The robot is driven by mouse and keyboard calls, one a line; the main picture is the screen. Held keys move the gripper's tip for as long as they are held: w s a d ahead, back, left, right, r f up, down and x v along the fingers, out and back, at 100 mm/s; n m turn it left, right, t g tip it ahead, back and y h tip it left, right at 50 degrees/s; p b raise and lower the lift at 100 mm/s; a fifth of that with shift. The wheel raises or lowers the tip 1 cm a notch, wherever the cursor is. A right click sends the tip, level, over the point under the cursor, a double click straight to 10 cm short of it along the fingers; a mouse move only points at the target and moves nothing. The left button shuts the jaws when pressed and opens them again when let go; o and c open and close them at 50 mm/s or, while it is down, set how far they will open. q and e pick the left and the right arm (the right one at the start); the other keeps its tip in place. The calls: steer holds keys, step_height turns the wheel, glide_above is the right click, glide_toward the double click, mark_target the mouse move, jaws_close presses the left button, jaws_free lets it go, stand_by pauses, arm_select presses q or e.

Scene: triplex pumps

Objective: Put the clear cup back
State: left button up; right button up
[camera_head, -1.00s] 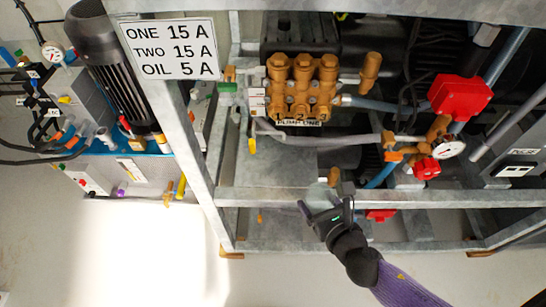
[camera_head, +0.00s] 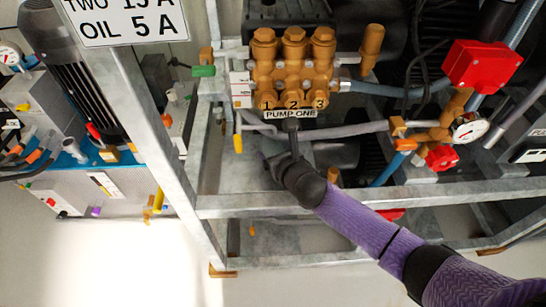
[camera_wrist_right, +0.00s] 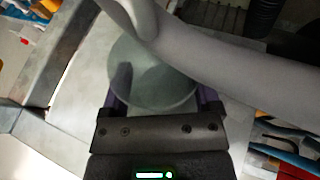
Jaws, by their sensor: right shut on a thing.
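The clear cup (camera_wrist_right: 150,78) shows in the right wrist view as a greenish, see-through round shape between my right fingers. My right gripper (camera_wrist_right: 162,100) is shut on it. A thick grey pipe crosses the wrist view close above the cup and hides part of its upper right. In the head view my right gripper (camera_head: 280,163) is inside the frame, below the pump labelled PUMP ONE (camera_head: 290,114). The cup cannot be made out there. My left gripper is not in view.
The grey hose (camera_head: 350,130) runs close by my gripper. A galvanized frame rail (camera_head: 420,194) passes beneath my right arm. Red boxes (camera_head: 480,65) and a gauge (camera_head: 468,128) stand to the right. A yellow-handled valve (camera_head: 238,143) hangs to the left.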

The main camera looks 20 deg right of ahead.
steer(key=shift+p, duration=0.3)
steer(key=shift+f, duration=0.2)
steer(key=o, duration=1.1)
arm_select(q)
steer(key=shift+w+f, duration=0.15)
arm_select(e)
steer(key=shift+r, duration=0.1)
steer(key=shift+s+r, duration=0.2)
steer(key=shift+r, duration=0.15)
steer(key=p+v, duration=0.6)
steer(key=v, duration=0.5)
steer(key=shift+w+p, duration=0.1)
steer(key=shift+p, duration=0.3)
steer(key=shift+s+r, duration=0.1)
steer(key=shift+s, duration=0.2)
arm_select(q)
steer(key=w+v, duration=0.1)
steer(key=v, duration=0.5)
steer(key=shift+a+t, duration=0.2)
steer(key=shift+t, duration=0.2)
arm_select(e)
steer(key=shift+s, duration=0.1)
